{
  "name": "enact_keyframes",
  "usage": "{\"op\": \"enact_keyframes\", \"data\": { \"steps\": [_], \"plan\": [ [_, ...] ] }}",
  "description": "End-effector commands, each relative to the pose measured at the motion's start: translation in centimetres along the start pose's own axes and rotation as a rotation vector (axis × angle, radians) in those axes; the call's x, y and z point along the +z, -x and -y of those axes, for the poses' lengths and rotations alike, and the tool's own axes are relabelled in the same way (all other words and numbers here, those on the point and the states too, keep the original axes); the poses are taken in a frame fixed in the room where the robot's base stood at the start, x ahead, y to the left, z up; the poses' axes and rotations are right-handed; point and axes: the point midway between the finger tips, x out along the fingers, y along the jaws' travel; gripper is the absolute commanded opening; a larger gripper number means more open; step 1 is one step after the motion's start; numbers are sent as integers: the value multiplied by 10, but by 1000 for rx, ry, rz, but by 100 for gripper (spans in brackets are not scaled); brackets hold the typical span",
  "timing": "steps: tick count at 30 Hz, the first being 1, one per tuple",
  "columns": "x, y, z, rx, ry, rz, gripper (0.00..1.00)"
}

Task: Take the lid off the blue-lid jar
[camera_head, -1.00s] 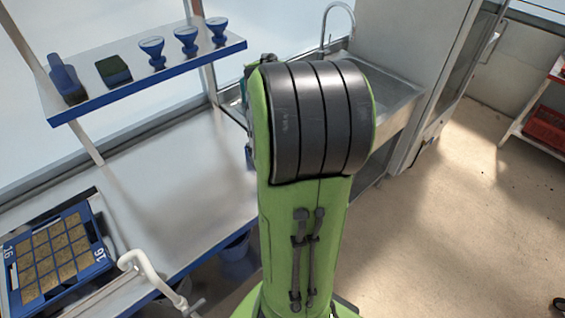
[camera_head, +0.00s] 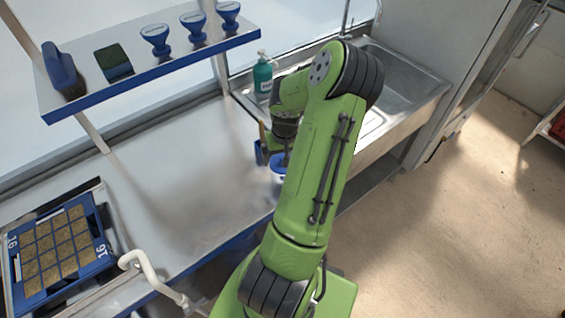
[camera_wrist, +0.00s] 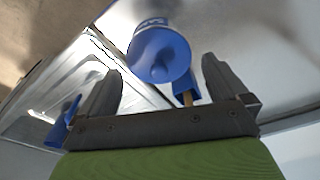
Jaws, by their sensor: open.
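A round blue lid (camera_wrist: 160,52) with a rounded raised middle and a pale label at its edge fills the upper middle of the wrist view. The jar body under it cannot be made out. My gripper (camera_wrist: 163,72) is open, with one dark finger on each side of the lid; I cannot tell whether they touch it. In the head view the blue lid (camera_head: 279,168) shows partly behind my arm, at the bench's right end by the sink. My gripper there is mostly hidden by my arm.
A blue holder with a wooden handle (camera_head: 261,152) stands just left of the lid. A teal pump bottle (camera_head: 263,78) stands behind, by the sink (camera_head: 415,85). A shelf (camera_head: 150,75) holds several blue items. A seed tray (camera_head: 101,247) lies far left; the middle bench is clear.

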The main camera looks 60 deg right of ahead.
Motion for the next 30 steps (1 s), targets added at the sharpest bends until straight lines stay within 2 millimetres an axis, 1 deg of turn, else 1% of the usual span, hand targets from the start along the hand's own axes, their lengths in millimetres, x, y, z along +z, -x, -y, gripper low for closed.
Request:
{"op": "enact_keyframes", "data": {
  "steps": [1, 3, 10, 18, 26, 29, 30],
  "plan": [
    [0, -10, 0, -2, -2, 1, 100],
    [0, -17, 0, -1, -1, -1, 100],
    [-1, -18, -1, 2, 0, -2, 100],
    [-1, -18, -1, 1, -1, -2, 59],
    [-1, -16, -1, 2, -1, -3, 59],
    [-4, -2, -1, 4, 0, -6, 59],
    [-6, 8, -1, 6, 0, -7, 59]
  ]
}}
